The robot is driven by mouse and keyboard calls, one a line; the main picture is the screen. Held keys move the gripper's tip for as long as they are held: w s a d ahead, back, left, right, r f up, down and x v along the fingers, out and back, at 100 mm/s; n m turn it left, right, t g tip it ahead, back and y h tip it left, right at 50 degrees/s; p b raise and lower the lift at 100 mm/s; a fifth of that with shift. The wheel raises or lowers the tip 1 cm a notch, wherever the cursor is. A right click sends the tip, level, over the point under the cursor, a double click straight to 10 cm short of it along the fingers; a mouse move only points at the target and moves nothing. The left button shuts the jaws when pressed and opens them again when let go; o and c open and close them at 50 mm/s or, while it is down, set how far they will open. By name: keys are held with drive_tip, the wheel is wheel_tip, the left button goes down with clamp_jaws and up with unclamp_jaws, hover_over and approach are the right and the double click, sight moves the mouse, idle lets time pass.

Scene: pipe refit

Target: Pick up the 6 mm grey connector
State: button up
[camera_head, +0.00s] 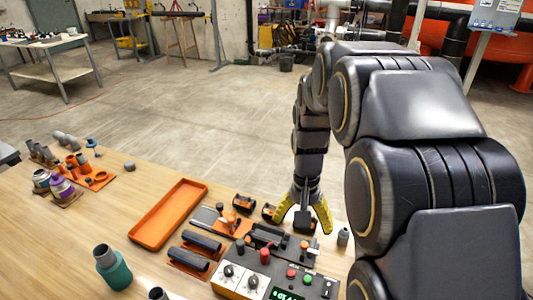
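My gripper (304,222) points down over the far right part of the workbench, beyond the control box. Its two yellow fingers are spread wide, with a dark part of the hand or an object showing between them; I see nothing clearly held. I cannot tell by size which piece is the 6 mm grey connector. A small grey cylinder (343,237) stands just right of the right finger, apart from it. Another small grey piece (130,165) stands alone at the left. Grey pipe fittings (66,140) lie at the far left among other parts.
A control box (262,279) with knobs and buttons is at the front. An empty orange tray (167,240) lies at mid-bench. Dark pipes (187,260) rest in orange holders. A teal-and-grey bottle-like part (113,268) stands front left. Bench around the tray's left is clear.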

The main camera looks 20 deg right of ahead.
drive_tip(key=w+d+f+m, duration=0.4)
drive_tip(key=w+d+f, duration=0.2)
drive_tip(key=d+f, duration=0.3)
drive_tip(key=m, duration=0.3)
approach(344, 234)
drive_tip(key=shift+t, duration=0.4)
drive_tip(key=f, duration=0.3)
drive_tip(key=s+f, duration=0.1)
drive_tip(key=f, duration=0.1)
drive_tip(key=shift+d+f, duration=0.15)
drive_tip(key=shift+d, duration=0.15)
drive_tip(key=f, duration=0.4)
drive_tip(key=w+f, duration=0.1)
drive_tip(key=f, duration=0.2)
drive_tip(key=shift+f, duration=0.1)
drive_tip(key=c, duration=1.2)
